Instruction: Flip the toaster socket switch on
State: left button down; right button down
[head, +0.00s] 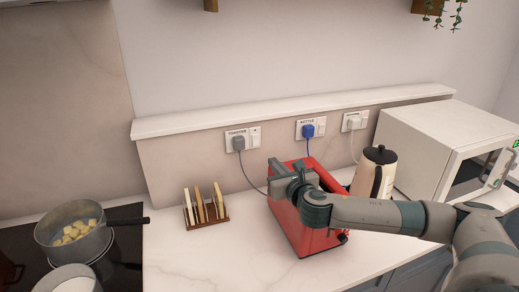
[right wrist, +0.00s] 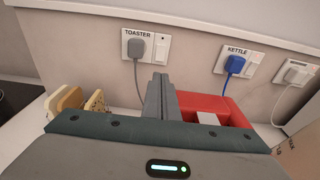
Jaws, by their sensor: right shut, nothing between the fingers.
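The toaster socket (head: 229,147) is a white wall plate labelled TOASTER, with a grey plug (head: 238,143) in its left part and a white switch (head: 255,137) on its right. In the right wrist view the socket's switch (right wrist: 162,46) is ahead of the fingers; I cannot tell if it is on or off. My right gripper (head: 274,168) is shut and empty, above the red toaster (head: 295,228) and below and right of the socket, apart from it. It also shows in the right wrist view (right wrist: 161,90). My left gripper is not in view.
The kettle socket (head: 320,127) with a blue plug and another socket (head: 364,117) are further right. A wall ledge (head: 290,112) runs above them.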

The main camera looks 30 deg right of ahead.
jog(key=p, duration=0.5)
send_near(256, 144)
jog(key=x, duration=0.4)
jog(key=shift+w+d, duration=0.1)
jog(key=shift+w, duration=0.05)
jog(key=shift+x, duration=1.05)
jog(key=shift+f, duration=0.15)
